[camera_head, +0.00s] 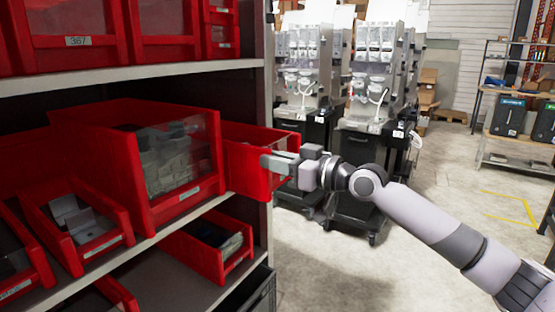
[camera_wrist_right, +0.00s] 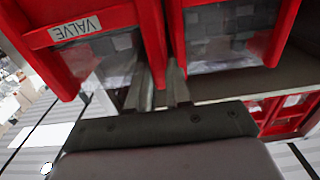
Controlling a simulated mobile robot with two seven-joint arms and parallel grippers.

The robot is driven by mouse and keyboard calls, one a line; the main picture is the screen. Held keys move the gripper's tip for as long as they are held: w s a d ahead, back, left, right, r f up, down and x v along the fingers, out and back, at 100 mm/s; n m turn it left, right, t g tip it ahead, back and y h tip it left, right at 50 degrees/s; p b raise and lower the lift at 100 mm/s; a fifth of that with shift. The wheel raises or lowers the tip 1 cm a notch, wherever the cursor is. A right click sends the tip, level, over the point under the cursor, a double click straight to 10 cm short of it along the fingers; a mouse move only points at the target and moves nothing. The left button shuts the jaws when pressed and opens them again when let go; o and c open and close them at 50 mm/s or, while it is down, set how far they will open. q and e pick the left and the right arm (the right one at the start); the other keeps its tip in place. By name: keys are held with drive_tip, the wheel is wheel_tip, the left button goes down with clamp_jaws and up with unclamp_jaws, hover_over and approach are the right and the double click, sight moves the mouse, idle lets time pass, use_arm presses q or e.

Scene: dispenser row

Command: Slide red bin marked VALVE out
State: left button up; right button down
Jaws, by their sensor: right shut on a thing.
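The red bin marked VALVE (camera_wrist_right: 97,29) has a clear front window and shows its white label in the right wrist view. In the head view it is the red bin (camera_head: 246,172) at the right end of the middle shelf; its label cannot be read there. My right gripper (camera_head: 272,162) reaches in from the right to this bin's front. In the wrist view the right gripper's fingers (camera_wrist_right: 159,88) are shut on the bin's side wall, beside the neighbouring bin. My left gripper is not in view.
A larger red bin (camera_head: 130,165) with a clear window stands just left. Smaller red bins (camera_head: 207,246) sit below, and more bins are on the shelf above (camera_head: 175,70). The shelf's side post (camera_head: 257,110) stands close by. Dispensing machines (camera_head: 375,90) stand behind; open floor (camera_head: 430,250) lies right.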

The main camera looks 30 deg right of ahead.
drive_tip(key=shift+s, duration=0.1)
idle(0.3)
drive_tip(key=c, duration=1)
unclamp_jaws()
drive_tip(key=shift+o, duration=0.2)
drive_tip(key=shift+d, duration=0.1)
drive_tip(key=b+v, duration=0.2)
drive_tip(key=v, duration=0.5)
drive_tip(key=shift+s, duration=0.1)
